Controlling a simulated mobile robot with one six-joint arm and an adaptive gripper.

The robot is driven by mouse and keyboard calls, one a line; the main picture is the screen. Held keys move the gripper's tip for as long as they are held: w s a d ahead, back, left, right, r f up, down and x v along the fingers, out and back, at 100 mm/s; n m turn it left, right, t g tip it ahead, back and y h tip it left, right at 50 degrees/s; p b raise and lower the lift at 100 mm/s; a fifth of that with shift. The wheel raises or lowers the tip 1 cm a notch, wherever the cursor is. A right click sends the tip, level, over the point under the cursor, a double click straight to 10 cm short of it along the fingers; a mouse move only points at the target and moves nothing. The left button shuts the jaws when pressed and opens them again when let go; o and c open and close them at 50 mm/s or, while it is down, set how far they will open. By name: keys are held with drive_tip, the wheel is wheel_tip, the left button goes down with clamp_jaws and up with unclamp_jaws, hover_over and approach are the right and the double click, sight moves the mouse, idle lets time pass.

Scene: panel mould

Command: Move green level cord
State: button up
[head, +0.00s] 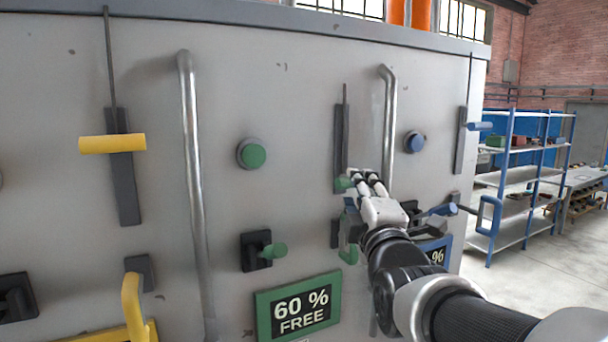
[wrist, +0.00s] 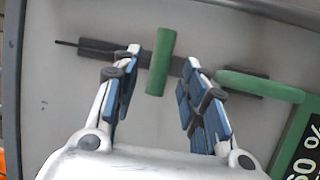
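The green level cord's bar handle (wrist: 160,62) sits on a dark slotted plate, with a thin dark cord running off to the left in the wrist view. In the head view the handle (head: 343,183) is low on its plate (head: 341,145) and mostly hidden by my fingers. My gripper (head: 362,178) is at the handle; in the wrist view its fingers (wrist: 163,58) are open, one on each side of the bar, with a gap to each. I cannot tell how deep the bar lies between them.
A green loop handle (wrist: 250,85) lies close by the right finger. A vertical metal rail (head: 389,110) stands just right of the cord. A green knob (head: 251,153), a green lever (head: 276,251), the "60 % FREE" sign (head: 298,306) and a yellow cord handle (head: 112,143) are on the panel leftward.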

drive_tip(key=w, duration=0.3)
drive_tip(key=w+p, duration=0.1)
drive_tip(key=w, duration=0.1)
drive_tip(key=shift+r, duration=0.4)
drive_tip(key=shift+c, duration=0.6)
clamp_jaws()
drive_tip(key=shift+r, duration=0.1)
